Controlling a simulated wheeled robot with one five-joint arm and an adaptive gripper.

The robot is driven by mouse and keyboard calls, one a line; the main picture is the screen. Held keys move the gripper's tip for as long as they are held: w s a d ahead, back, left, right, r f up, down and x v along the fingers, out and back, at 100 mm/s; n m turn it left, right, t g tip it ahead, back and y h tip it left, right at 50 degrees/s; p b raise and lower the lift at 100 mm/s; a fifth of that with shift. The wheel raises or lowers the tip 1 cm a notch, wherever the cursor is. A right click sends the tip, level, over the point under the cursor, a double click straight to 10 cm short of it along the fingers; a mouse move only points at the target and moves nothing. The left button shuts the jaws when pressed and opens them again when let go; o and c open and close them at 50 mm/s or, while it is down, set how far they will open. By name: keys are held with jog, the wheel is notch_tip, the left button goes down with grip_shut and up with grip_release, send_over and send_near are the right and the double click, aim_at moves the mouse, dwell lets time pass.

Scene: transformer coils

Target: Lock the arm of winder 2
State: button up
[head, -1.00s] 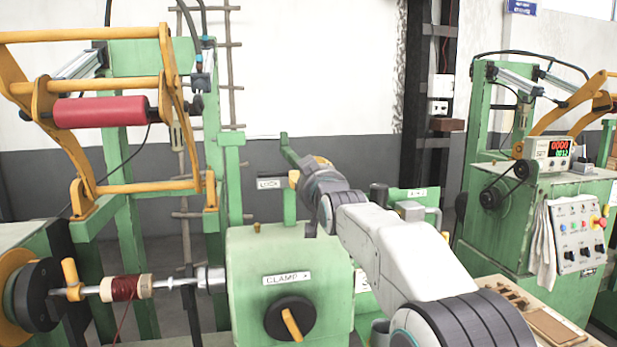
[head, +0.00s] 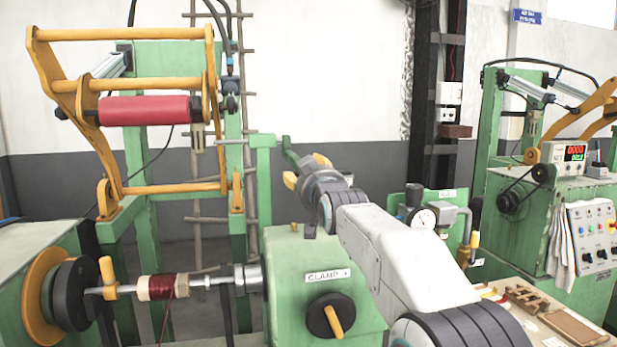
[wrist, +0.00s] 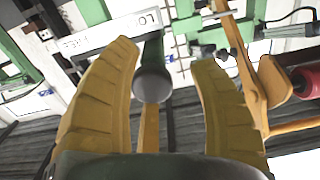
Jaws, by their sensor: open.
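The nearer winder carries a yellow swing arm (head: 125,84) with a red roller (head: 150,110), standing raised above its spindle at left in the head view. No winder number is readable. My gripper (head: 306,172) is at the green post right of the swing arm. In the wrist view, my open gripper (wrist: 165,85) has a dark round knob (wrist: 153,85) between its fingers, with gaps on both sides. A yellow bar (wrist: 150,128) runs from the knob towards my palm. A white label (wrist: 110,35), upside down and hard to read, is beside the left finger.
A green housing (head: 290,285) with a CLAMP label and black knob (head: 331,316) stands below my arm. A spindle with a copper-wound coil (head: 165,287) is at left. A pressure gauge (head: 425,218) is just right of my arm. A second winder (head: 520,235) stands further right.

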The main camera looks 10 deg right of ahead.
jog(key=shift+o, duration=0.4)
jog(key=shift+d, duration=0.1)
jog(key=shift+s, duration=0.2)
jog(key=s, duration=1.1)
jog(key=shift+s, duration=0.35)
jog(key=shift+f, duration=0.15)
